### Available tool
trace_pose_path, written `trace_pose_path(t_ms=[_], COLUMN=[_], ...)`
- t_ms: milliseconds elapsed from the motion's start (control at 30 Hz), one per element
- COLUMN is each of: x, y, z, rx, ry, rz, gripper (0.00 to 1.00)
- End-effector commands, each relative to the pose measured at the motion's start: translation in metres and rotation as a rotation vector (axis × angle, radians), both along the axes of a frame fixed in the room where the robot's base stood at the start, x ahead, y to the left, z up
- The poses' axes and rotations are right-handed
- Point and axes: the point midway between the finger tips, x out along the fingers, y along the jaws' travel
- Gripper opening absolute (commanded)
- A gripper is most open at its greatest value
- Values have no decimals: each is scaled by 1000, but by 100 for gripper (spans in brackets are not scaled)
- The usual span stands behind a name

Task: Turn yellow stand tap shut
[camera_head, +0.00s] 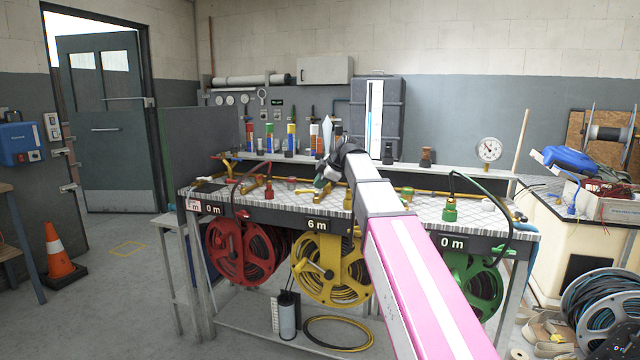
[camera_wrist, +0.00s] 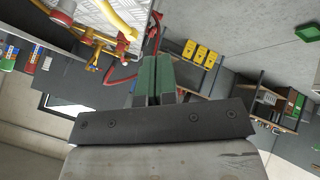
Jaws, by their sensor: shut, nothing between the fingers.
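The yellow reel (camera_head: 330,268) hangs under the middle of the bench, with a plate above it reading 6 m. A yellow-brass fitting (camera_head: 348,200) stands on the bench top above that reel, partly beside my arm. I cannot tell which part is the yellow stand's tap handle; my arm may hide it. My gripper (camera_head: 320,184) is over the bench top, left of that fitting, apart from it as far as I can see. In the wrist view its green fingers (camera_wrist: 155,78) are together and hold nothing. Yellow pipe (camera_wrist: 118,22) with a red knob (camera_wrist: 62,14) shows at upper left there.
A red reel (camera_head: 240,252) and a green reel (camera_head: 474,288) flank the yellow one, both plates reading 0 m. A red hose (camera_head: 237,190) and a green fitting (camera_head: 449,211) are on the bench. An orange cone (camera_head: 60,252) stands on the floor at left.

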Motion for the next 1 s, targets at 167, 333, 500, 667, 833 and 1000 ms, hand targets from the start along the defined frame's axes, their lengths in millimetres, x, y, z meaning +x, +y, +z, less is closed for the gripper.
trace_pose_path(t_ms=[167, 333, 500, 667, 833, 1000], x=[13, 25, 47, 60, 65, 65], y=[19, 36, 46, 50, 52, 52], z=[-27, -51, -54, -51, -50, -50], rx=[-1, -3, -2, -2, -2, -2], ry=[3, 2, -1, 0, 0, 1], rz=[1, 1, 0, 0, 0, 0], gripper=[0, 0, 0, 0, 0, 0])
